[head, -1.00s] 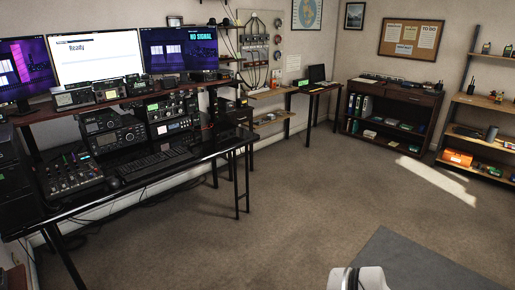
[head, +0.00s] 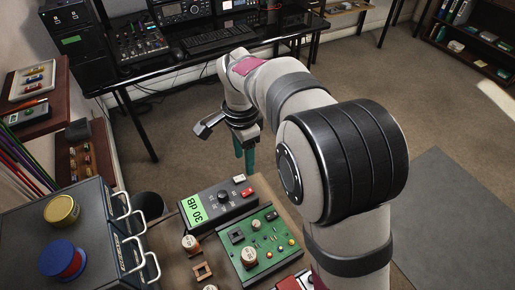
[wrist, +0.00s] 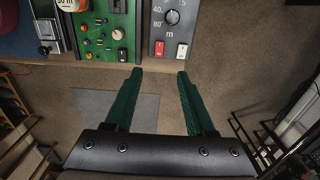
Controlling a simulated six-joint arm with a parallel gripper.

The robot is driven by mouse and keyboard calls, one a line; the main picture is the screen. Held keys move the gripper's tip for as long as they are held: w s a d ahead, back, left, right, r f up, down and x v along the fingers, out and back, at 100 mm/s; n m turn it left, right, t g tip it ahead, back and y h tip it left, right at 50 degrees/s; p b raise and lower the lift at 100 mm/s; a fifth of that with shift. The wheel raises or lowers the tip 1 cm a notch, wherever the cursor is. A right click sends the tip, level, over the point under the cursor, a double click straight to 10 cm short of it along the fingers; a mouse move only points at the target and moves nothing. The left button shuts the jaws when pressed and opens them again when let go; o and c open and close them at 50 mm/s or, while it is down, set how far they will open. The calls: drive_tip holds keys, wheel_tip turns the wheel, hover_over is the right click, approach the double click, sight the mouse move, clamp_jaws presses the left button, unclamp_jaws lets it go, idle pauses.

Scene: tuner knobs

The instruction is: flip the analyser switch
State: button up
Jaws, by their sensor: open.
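A dark grey box (head: 219,206) with a green display reading "30 dB", a round knob (wrist: 172,17), a red switch (wrist: 158,49) and a white switch (wrist: 181,51) stands on the bench. No label marks it as the analyser, and I cannot tell the switch positions. In the head view the white switch (head: 239,179) lies farther back than the red switch (head: 247,192). My gripper (head: 245,153) points down just beyond the switch end of the box. In the wrist view my gripper (wrist: 158,73) has its teal fingers apart and empty, close to the box's edge.
A green circuit board (head: 253,244) with knobs and parts lies beside the box. A blue panel with a metal fitting (wrist: 47,33) is farther left in the wrist view. A grey drawer cabinet (head: 90,245) with spools stands at left. Open floor (wrist: 220,80) lies beyond the bench.

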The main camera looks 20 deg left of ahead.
sight(247, 192)
wheel_tip(247, 192, down, 13)
drive_tip(key=shift+f, duration=0.15)
drive_tip(key=shift+c, duration=0.3)
clamp_jaws()
